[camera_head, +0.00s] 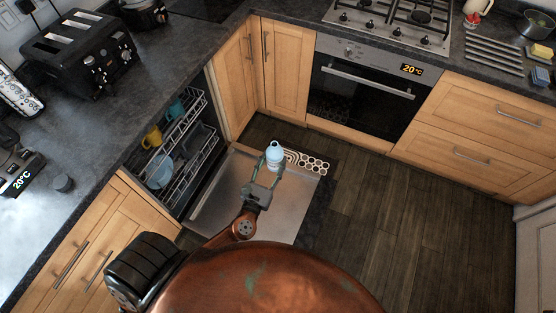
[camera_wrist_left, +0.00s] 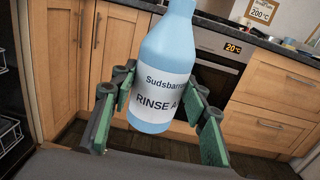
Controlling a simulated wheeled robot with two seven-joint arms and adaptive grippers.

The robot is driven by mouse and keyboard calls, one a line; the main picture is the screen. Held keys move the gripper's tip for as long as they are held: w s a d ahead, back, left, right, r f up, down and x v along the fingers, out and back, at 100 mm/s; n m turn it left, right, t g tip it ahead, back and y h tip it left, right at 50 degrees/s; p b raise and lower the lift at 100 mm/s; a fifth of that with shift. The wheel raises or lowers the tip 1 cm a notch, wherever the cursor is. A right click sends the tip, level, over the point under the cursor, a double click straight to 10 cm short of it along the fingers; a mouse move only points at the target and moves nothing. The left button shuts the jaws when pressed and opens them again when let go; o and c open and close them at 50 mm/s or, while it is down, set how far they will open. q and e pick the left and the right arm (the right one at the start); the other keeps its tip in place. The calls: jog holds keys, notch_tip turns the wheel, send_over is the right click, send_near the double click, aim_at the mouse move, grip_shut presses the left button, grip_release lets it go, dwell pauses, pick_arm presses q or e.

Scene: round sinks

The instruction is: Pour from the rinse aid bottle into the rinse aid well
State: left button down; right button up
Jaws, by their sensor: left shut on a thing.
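A pale blue rinse aid bottle (camera_head: 273,154) with a white label is held by my left gripper (camera_head: 268,168). In the left wrist view the bottle (camera_wrist_left: 165,70) stands between the green-padded fingers (camera_wrist_left: 160,112), roughly upright with its label readable and its top out of frame. In the head view it shows over the far part of the lowered dishwasher door (camera_head: 226,190). The rinse aid well cannot be made out; my arm and gripper cover part of the door. My right gripper is not in view.
The open dishwasher has racks (camera_head: 184,130) with a yellow mug (camera_head: 152,137) and blue dishes, left of my gripper. A black-and-white patterned strip (camera_head: 312,163) lies beside the bottle. The oven (camera_head: 365,92) and cabinets stand behind. The wooden floor (camera_head: 375,205) at right is clear.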

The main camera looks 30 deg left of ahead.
pick_arm(q)
jog(key=w+a+f+y+b, duration=0.1)
jog(key=w+a+f+b, duration=0.2)
jog(key=f+b, duration=0.7)
jog(key=w+a+f+n+y+b, duration=0.1)
jog(key=w+a+f+b, duration=0.3)
jog(key=f, duration=1.8)
jog(key=w+a+f+n+g+y+b, duration=0.1)
jog(key=w+a+f+b, duration=0.2)
jog(key=a+f+b, duration=0.6)
jog(key=shift+w+f+y+b, duration=0.4)
jog(key=shift+f+b, duration=3.65)
jog(key=shift+f, duration=0.05)
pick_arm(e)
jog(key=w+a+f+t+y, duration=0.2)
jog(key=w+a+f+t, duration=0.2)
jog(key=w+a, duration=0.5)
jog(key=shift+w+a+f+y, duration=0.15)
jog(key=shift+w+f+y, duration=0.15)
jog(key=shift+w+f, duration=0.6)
pick_arm(q)
jog(key=shift+n, duration=0.3)
jog(key=d+f+v, duration=0.1)
jog(key=v, duration=0.7)
jog(key=w+d+v, duration=0.1)
jog(key=v, duration=0.8)
jog(key=shift+d+f, duration=0.4)
jog(key=shift+d, duration=0.05)
jog(key=shift+f+g, duration=0.1)
jog(key=shift+g, duration=0.3)
